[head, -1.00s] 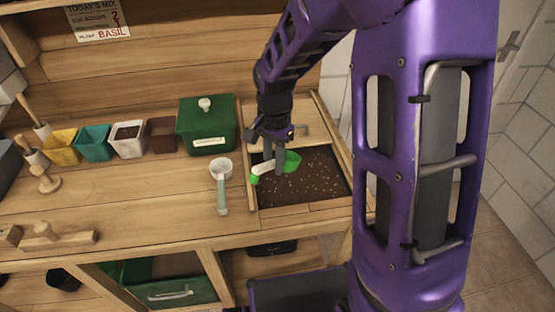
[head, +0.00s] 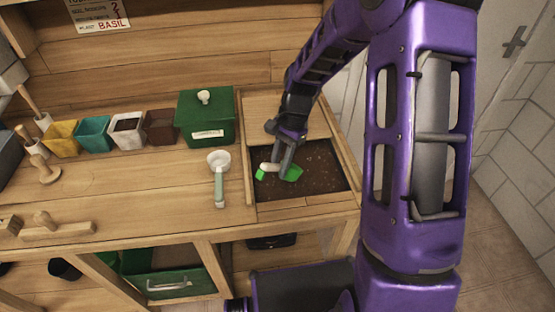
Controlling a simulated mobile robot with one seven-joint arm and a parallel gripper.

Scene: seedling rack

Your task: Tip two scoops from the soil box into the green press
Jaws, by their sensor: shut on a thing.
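The soil box (head: 300,210) is a wooden bin set in the right end of the bench, with dark speckled soil (head: 320,180) in it. My gripper (head: 279,168) is shut on the white handle of a scoop with a green bowl (head: 293,174), low over the soil. I cannot tell whether the bowl touches the soil or holds any. No green press can be told for sure. A teal square container (head: 93,138) stands at the back left, and a green lidded box (head: 207,112) with a white knob and label stands left of the soil box.
A white scoop with a pale green handle (head: 219,180) lies just left of the soil box. Yellow (head: 62,138), white (head: 127,130) and brown (head: 160,127) containers flank the teal one. Wooden tools lie at the left. The middle front of the bench is clear.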

